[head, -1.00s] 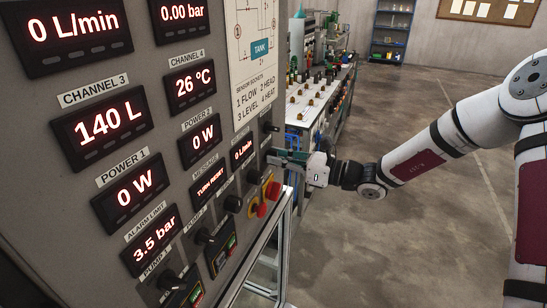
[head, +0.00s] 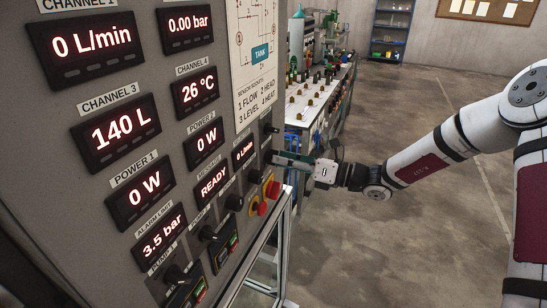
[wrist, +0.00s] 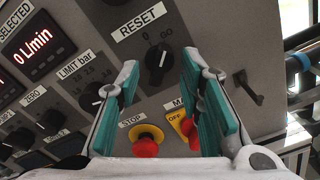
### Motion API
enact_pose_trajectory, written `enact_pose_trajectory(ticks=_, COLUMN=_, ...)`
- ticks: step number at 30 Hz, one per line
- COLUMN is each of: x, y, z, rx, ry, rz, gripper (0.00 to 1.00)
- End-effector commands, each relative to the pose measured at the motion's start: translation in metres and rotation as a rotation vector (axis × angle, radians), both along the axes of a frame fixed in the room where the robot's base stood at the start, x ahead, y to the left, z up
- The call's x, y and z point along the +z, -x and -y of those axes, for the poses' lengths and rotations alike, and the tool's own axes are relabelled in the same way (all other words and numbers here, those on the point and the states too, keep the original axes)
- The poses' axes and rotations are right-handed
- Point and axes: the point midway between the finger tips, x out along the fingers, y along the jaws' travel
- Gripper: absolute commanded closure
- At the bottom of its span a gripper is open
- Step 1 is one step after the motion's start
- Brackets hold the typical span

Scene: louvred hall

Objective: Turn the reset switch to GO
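The reset switch (wrist: 158,62) is a black rotary knob under a RESET label, with 0 and GO marks above it. In the wrist view its white pointer line leans up and right, towards the GO mark. My gripper (wrist: 160,78) is open, its teal finger pads to the left and right of the knob, with visible gaps. In the head view my gripper (head: 284,158) is at the panel's right edge and hides the knob. The message display (head: 213,182) reads READY.
Below the reset switch are a red stop button (wrist: 146,146) on a yellow base and a red-and-yellow main switch (wrist: 184,122). A LIMIT knob (wrist: 92,97) is to the left, and a black hook-like part (wrist: 247,86) to the right. Open floor (head: 400,240) lies right of the panel.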

Motion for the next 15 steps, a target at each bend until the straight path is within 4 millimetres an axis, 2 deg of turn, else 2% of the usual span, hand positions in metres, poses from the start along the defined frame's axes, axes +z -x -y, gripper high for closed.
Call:
enact_pose_trajectory(ticks=9, x=0.001, y=0.013, z=0.033, rx=-0.001, ry=0.000, rz=-0.001, gripper=0.66)
enact_pose_trajectory(ticks=15, x=0.000, y=0.017, z=0.046, rx=0.001, ry=0.000, rz=0.000, gripper=0.66)
